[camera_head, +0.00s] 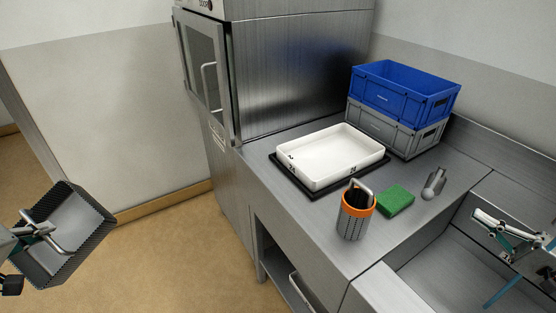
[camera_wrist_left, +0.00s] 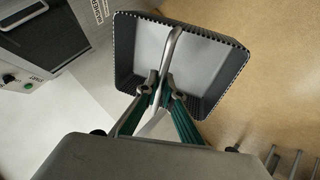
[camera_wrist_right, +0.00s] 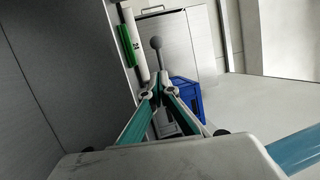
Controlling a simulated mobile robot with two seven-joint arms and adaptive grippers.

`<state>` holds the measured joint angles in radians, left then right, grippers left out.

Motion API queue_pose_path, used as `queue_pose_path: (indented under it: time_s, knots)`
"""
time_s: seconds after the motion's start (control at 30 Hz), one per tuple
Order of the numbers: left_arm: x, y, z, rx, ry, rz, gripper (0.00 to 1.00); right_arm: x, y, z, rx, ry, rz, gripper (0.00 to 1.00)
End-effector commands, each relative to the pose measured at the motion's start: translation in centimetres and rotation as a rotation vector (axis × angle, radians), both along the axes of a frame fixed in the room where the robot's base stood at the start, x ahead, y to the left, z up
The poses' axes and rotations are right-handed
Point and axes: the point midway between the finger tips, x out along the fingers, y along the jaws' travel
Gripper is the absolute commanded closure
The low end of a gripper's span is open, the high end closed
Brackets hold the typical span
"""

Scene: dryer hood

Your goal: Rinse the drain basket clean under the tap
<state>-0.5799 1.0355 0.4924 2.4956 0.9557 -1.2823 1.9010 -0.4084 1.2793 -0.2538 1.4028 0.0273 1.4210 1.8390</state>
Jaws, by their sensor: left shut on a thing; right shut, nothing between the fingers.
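A dark grey square basket (camera_head: 88,243) with serrated edges and a metal bar handle hangs over the floor at the far left. My left gripper (camera_head: 42,229) is shut on its handle. In the left wrist view the basket (camera_wrist_left: 228,70) is tilted and its visible inside looks plain grey. My right gripper (camera_head: 484,220) is shut and empty above the sink (camera_head: 435,268). A grey round-ended metal piece (camera_head: 434,184) stands on the counter behind the sink; it looks like a tap part. It also shows beyond my right fingertips (camera_wrist_right: 158,78).
On the counter are an orange-rimmed perforated canister (camera_head: 355,222), a green sponge (camera_head: 396,201), a white tray (camera_head: 330,158) on a black mat, and a blue crate (camera_head: 402,92) on a grey crate. A steel hood machine (camera_head: 290,75) stands behind. A blue streak (camera_head: 505,290) crosses the sink.

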Motion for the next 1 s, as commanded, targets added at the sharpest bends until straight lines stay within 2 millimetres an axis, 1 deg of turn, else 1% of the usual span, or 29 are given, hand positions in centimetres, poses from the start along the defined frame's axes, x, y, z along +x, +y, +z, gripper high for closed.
queue_pose_path:
  time_s: [0.03, 0.3, 0.5, 0.7, 1.0]
  knots:
    - [0.0, 0.0, 0.1, 0.000, -0.003, 0.000, 1.00, 0.8, 0.8, 0.4, 0.003, -0.007, 0.001, 1.00]
    - [0.0, 0.0, 0.2, 0.000, -0.003, 0.000, 1.00, 4.6, 4.2, 1.4, 0.003, -0.005, 0.000, 1.00]
    - [0.0, 0.0, 0.3, 0.001, -0.003, -0.001, 1.00, 6.4, 6.0, 1.9, 0.003, -0.002, 0.000, 1.00]
    - [0.0, 0.0, 0.4, 0.001, -0.003, -0.001, 1.00, 7.2, 6.7, 2.0, 0.001, 0.001, 0.000, 1.00]
    - [0.0, 0.0, 0.4, 0.001, -0.003, -0.001, 1.00, 7.3, 6.8, 1.9, 0.001, 0.001, 0.000, 1.00]
